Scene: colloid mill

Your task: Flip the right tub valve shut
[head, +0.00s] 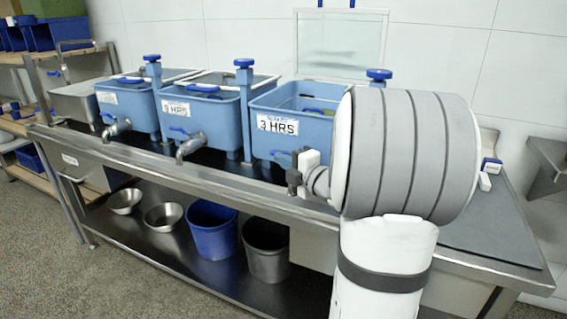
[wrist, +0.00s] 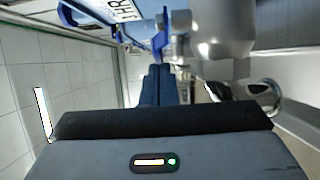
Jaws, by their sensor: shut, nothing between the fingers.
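The right tub (head: 270,140) is light blue with a white "3 HRS" label and stands on the steel bench. In the wrist view a blue handle (wrist: 160,42) stands just beyond my fingertips, beside a blurred grey metal body (wrist: 218,38). My gripper (wrist: 160,70) is shut and empty, with its dark fingers together and pointing toward the handle. I cannot tell whether they touch it.
The middle tub (head: 200,112) and left tub (head: 128,104) have similar valves with blue handles. The bench front edge (head: 190,185) runs below the valves. A blue bucket (head: 212,230), a grey bucket (head: 265,250) and steel bowls stand on the lower shelf.

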